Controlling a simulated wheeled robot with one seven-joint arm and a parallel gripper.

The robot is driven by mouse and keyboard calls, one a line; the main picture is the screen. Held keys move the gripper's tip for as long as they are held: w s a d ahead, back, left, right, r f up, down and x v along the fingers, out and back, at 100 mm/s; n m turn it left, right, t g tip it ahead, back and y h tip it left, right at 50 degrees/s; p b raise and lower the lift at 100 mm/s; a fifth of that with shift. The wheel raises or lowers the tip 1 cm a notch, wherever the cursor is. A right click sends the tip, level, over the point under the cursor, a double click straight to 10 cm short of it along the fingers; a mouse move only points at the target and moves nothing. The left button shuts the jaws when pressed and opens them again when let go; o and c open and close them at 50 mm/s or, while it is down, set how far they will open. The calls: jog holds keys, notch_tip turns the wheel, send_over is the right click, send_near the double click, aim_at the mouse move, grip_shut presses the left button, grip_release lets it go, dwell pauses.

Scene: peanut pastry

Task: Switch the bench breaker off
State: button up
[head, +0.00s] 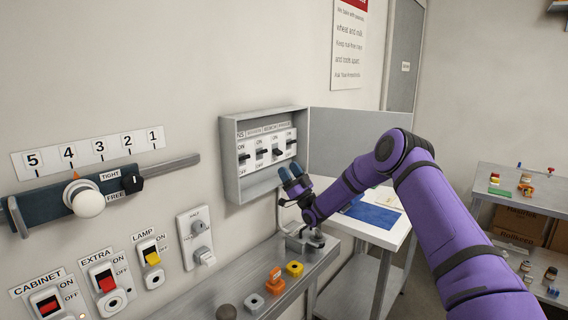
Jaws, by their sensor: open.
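The breaker box (231,165) is a grey wall box with its door (345,140) swung open to the right. Inside, a white panel carries a row of black levers, each with ON printed above it. The small header labels are hard to read; one toward the right seems to say BENCH, over the third lever (277,151). I cannot tell surely which way that lever is set. My gripper (291,172) has blue fingertips and is open and empty.
CABINET, EXTRA and LAMP switches (104,279) and a numbered slider (85,199) are on the wall at left. A white table (391,236) stands behind my arm.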

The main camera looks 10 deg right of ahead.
jog(key=v, duration=0.6)
jog(key=a+r+g+h, duration=0.4)
jog(key=r+h, duration=0.1)
jog(key=r, duration=0.8)
jog(key=s+d+r+m+g+h, duration=0.2)
jog(key=s+r+g+h, duration=0.1)
jog(key=s+r+h, duration=0.65)
jog(key=s+d+r+m+g+h, duration=0.1)
jog(key=s+d+r+m+g, duration=0.1)
jog(key=s, duration=0.9)
jog(key=s+d+r+m+g+h, duration=0.1)
jog(key=s+d+r+g+h, duration=0.15)
jog(key=s, duration=0.95)
jog(key=s+f+m+g, duration=0.1)
jog(key=s+f+g, duration=0.1)
jog(key=s, duration=1)
jog(key=s+f+m+g+y, duration=0.1)
jog(key=s+f+g, duration=0.2)
jog(key=s, duration=0.9)
jog(key=shift+f+g+y, duration=0.3)
jog(key=shift+f+g, duration=0.05)
jog(key=shift+f, duration=0.45)
